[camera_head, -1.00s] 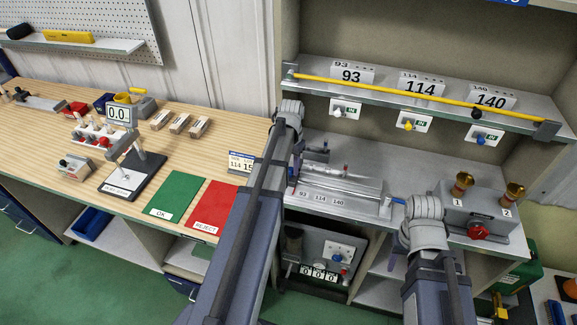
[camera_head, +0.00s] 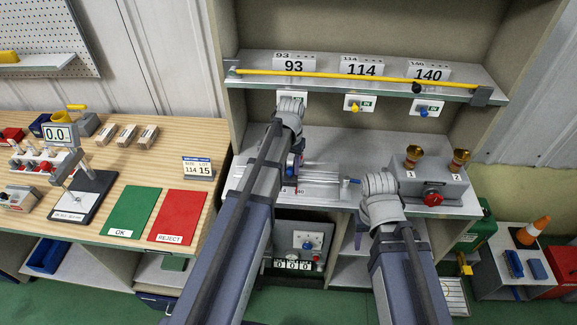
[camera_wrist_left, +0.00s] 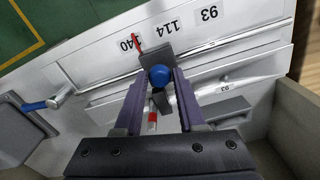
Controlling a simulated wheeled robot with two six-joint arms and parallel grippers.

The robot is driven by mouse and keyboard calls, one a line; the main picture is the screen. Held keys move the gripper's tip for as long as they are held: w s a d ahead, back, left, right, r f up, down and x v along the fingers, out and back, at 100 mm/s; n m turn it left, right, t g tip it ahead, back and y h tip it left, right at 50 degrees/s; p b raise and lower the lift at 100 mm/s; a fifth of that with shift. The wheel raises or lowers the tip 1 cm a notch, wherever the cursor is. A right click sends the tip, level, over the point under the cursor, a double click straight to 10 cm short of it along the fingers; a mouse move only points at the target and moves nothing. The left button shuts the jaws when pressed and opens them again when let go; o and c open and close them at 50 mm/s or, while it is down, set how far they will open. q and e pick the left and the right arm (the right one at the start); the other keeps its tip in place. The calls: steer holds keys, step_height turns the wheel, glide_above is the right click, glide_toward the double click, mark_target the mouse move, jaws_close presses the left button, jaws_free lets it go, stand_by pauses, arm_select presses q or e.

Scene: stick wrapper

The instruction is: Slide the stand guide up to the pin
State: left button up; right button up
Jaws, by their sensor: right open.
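In the left wrist view, a grey slider block (camera_wrist_left: 158,58) with a blue knob (camera_wrist_left: 160,77) and a thin red pointer (camera_wrist_left: 135,39) sits on a rail, the pointer beside the 140 label. It appears to be the stand guide. My left gripper (camera_wrist_left: 158,84) is open, its purple fingers on either side of the knob with small gaps. A red-and-white pin-like piece (camera_wrist_left: 152,122) shows between the fingers. In the head view my left gripper (camera_head: 292,168) is over the fixture (camera_head: 320,193) and hides part of it. My right gripper (camera_head: 360,228) is open by the bench's front edge, mostly hidden by its wrist.
A blue-ended handle (camera_head: 353,181) protrudes at the fixture's right end. A grey box with two brass cups (camera_head: 413,157) and a red knob (camera_head: 432,197) stands further right. A lot card (camera_head: 197,167) reads 114 and 15. A yellow rod (camera_head: 330,76) spans the shelf above.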

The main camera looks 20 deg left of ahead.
arm_select(q)
steer(key=o, duration=0.4)
steer(key=shift+r, duration=0.2)
step_height(320, 180, up, 8)
steer(key=p, duration=0.8)
steer(key=shift+f, duration=0.25)
steer(key=s+d+f+m+b, duration=0.1)
steer(key=s+d+f+b, duration=0.1)
steer(key=s+d, duration=0.3)
steer(key=s+d+f+m+b, duration=0.1)
steer(key=s+d+f+b, duration=0.1)
steer(key=s+d, duration=0.3)
steer(key=s+d+f+m+y+b, duration=0.1)
steer(key=s+d+f+b, duration=0.1)
steer(key=s+d, duration=0.3)
steer(key=shift+s+d+f+m+b, duration=0.1)
steer(key=shift+s+b, duration=0.05)
steer(key=shift+s, duration=0.55)
steer(key=shift+s+d+f+m+b, duration=0.1)
steer(key=shift+s+d+b, duration=0.05)
steer(key=shift+s, duration=0.55)
steer(key=shift+s+d+f+m+b, duration=0.1)
steer(key=shift+s+b, duration=0.05)
steer(key=shift+s, duration=0.55)
